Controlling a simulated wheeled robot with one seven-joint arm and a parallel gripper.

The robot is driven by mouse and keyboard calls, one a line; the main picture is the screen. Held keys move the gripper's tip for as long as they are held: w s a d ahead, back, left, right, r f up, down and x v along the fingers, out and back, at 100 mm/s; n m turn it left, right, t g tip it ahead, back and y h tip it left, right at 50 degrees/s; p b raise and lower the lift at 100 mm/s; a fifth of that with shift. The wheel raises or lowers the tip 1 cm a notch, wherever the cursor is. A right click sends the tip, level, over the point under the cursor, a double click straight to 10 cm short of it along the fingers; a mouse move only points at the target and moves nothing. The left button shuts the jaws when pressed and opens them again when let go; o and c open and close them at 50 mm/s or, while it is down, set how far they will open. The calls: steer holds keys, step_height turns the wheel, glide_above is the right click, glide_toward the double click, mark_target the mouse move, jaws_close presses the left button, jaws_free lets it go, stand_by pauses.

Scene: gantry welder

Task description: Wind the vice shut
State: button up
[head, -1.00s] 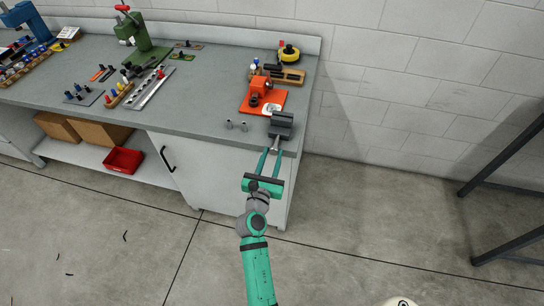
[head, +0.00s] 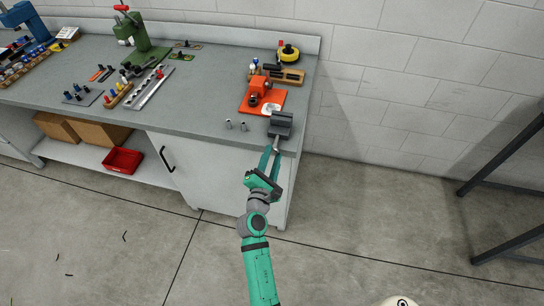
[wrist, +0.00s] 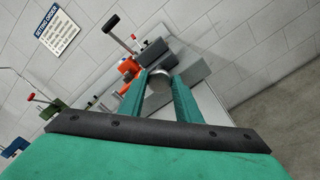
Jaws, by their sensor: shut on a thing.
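The grey vice (head: 281,124) sits at the front right corner of the workbench. In the wrist view the vice (wrist: 186,72) shows beyond my fingers. My gripper (head: 272,151) reaches up to it from the front of the bench. In the wrist view my gripper (wrist: 161,82) has its two green fingers on either side of a round grey screw end (wrist: 159,84) at the vice's front, and it is shut on it. The fingers hide part of the screw. How far apart the vice's jaws are cannot be told.
An orange fixture (head: 262,97) stands just behind the vice. A green press (head: 143,40) and several small parts lie further left. The floor right of the bench is clear up to a dark metal frame (head: 505,150).

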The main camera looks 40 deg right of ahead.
steer(key=m, duration=0.5)
steer(key=shift+f+m, duration=0.15)
steer(key=shift+m, duration=0.15)
steer(key=m, duration=0.4)
steer(key=shift+a+f, duration=0.1)
steer(key=m, duration=0.5)
steer(key=shift+f+m, duration=0.1)
steer(key=shift+m, duration=0.3)
steer(key=m, duration=0.4)
steer(key=shift+f+m, duration=0.1)
steer(key=shift+m, duration=0.2)
steer(key=m, duration=0.4)
steer(key=shift+w+m, duration=0.1)
steer(key=shift+m, duration=0.2)
steer(key=m, duration=0.9)
steer(key=shift+a, duration=0.1)
steer(key=shift+w+m, duration=0.1)
steer(key=shift+m, duration=2.2)
